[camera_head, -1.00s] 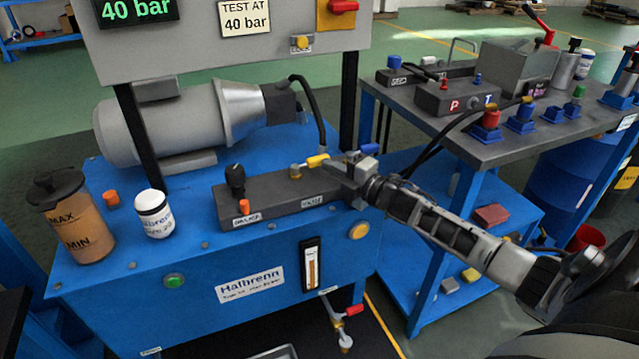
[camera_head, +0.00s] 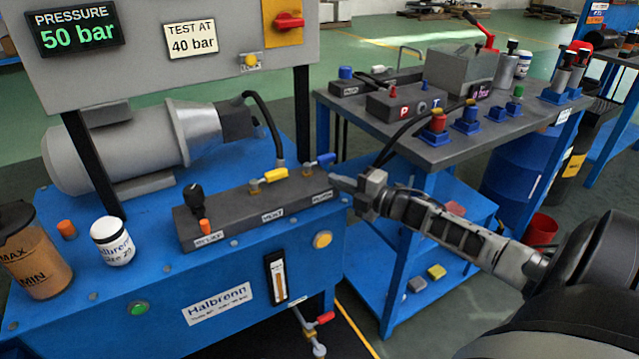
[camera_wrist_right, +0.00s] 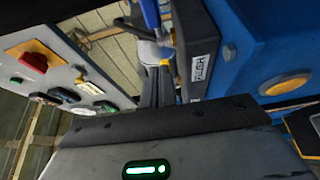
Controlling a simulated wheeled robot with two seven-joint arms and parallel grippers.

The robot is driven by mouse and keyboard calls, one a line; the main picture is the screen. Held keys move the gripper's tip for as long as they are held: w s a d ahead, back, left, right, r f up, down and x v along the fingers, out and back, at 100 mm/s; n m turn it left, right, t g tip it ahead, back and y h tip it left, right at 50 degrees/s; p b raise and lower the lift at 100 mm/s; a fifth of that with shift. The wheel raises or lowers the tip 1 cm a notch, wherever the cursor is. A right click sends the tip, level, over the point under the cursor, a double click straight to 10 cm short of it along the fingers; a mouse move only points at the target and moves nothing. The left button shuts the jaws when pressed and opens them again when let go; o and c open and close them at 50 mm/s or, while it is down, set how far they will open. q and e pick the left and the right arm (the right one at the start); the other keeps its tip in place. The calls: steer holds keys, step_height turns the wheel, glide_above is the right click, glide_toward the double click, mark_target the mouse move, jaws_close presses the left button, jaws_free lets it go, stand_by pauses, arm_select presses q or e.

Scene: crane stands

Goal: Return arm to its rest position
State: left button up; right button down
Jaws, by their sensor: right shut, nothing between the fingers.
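My right arm comes in from the right in the head view. Its gripper (camera_head: 338,183) is shut and empty, at the right end of the dark manifold block (camera_head: 255,205). A yellow lever (camera_head: 275,175) and a blue lever (camera_head: 320,160) stand on the block, to the left of and above the fingertips. Whether the fingers touch the block is hard to tell. In the right wrist view the closed fingers (camera_wrist_right: 157,86) point toward the block (camera_wrist_right: 200,50) and the blue lever (camera_wrist_right: 150,14). My left gripper is not in view.
The blue power unit (camera_head: 220,270) carries a motor (camera_head: 120,150), a white can (camera_head: 112,241) and an amber reservoir (camera_head: 35,255). The panel display (camera_head: 77,32) reads 50 bar beside a "TEST AT 40 bar" label (camera_head: 191,38). A workbench (camera_head: 420,145) with fittings stands behind my right arm.

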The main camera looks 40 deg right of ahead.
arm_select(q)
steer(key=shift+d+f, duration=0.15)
arm_select(e)
steer(key=shift+s+d, duration=0.15)
steer(key=shift+d, duration=0.1)
